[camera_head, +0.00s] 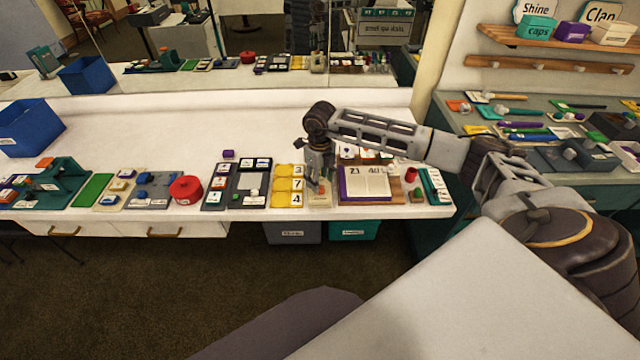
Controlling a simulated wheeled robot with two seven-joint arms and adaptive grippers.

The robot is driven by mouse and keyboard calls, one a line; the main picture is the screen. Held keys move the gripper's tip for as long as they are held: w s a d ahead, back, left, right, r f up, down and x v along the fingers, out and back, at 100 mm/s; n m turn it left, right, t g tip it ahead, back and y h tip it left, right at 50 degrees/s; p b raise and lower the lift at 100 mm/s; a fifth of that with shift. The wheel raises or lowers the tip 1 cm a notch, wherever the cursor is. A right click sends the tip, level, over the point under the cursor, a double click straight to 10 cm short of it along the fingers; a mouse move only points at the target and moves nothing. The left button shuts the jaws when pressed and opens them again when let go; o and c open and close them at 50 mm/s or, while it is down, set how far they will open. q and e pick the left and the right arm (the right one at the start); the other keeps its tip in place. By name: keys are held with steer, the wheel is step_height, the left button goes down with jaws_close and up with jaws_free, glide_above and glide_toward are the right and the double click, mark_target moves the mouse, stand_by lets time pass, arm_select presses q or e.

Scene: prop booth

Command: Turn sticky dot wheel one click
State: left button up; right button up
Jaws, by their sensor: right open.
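My right arm reaches in from the right across the white counter (240,120). Its gripper (319,184) points down over a small pale board, between the yellow number cards (288,184) and an open book (365,183). It is open, but the fingers are small and dark here. A sticky dot wheel is not clearly recognisable; whatever lies right under the gripper is partly hidden by it. A round red lidded thing (186,189) sits farther left on the counter, apart from the gripper. My left gripper is not in view.
A dark tray with cards (211,198) lies left of the yellow cards. A blue bin (30,128) is at far left. The counter's back is mostly clear before the mirror.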

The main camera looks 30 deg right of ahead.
step_height(320, 180, up, 9)
stand_by(0.5)
steer(key=shift+f, duration=0.15)
